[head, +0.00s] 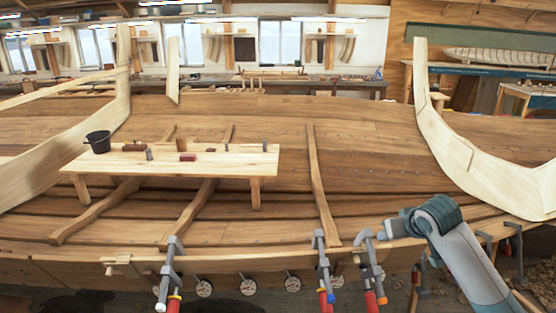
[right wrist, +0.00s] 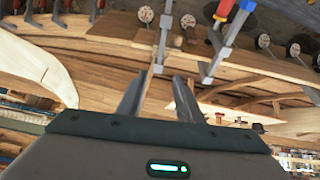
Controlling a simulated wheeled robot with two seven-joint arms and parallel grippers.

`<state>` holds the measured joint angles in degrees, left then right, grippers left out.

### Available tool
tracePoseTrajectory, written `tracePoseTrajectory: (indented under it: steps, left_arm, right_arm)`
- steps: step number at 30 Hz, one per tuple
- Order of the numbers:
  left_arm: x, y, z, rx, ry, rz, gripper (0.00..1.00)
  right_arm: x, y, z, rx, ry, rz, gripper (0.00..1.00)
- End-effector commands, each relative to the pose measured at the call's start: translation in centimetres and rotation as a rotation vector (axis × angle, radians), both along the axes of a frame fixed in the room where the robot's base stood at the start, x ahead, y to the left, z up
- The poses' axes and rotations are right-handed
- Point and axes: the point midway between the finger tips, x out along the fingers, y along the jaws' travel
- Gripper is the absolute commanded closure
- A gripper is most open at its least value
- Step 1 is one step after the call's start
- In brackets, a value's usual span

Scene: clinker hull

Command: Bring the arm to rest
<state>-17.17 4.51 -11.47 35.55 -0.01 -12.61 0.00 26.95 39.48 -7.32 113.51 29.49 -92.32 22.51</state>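My right arm (head: 462,262) comes in from the lower right of the head view. Its wrist end is over the near edge of the hull, just right of a clamp. In the right wrist view my right gripper (right wrist: 158,88) has its two fingers apart, with nothing seen held between them. A timber strip shows in the background past the gap. In the head view the fingers cannot be made out clearly. My left arm and left gripper are not in view.
Clamps with red handles (head: 323,268) (head: 372,268) (head: 170,268) stand along the near hull edge (head: 250,257). A bench board (head: 225,165) holds a black bucket (head: 98,141) and small tools. A pale curved frame (head: 445,140) rises at right. Air above the hull's middle is clear.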

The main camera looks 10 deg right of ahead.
Motion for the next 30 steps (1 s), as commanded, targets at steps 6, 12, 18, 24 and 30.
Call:
tracePoseTrajectory:
  steps: [6, 12, 18, 24, 30]
  left_arm:
    - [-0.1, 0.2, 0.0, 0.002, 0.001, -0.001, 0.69]
    - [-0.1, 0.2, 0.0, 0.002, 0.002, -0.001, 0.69]
    - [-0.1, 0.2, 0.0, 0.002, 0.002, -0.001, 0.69]
    - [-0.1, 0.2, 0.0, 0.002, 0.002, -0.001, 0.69]
    - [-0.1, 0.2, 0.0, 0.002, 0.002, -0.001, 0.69]
  right_arm:
    - [-1.4, 1.8, -3.0, -0.006, 0.029, 0.030, 0.68]
    - [-5.6, 5.8, -9.6, -0.018, 0.095, 0.097, 0.68]
    - [-12.7, 10.8, -16.7, -0.020, 0.174, 0.172, 0.68]
    - [-20.8, 15.0, -21.8, -0.013, 0.247, 0.226, 0.68]
    - [-28.9, 18.1, -24.6, -0.001, 0.314, 0.251, 0.68]
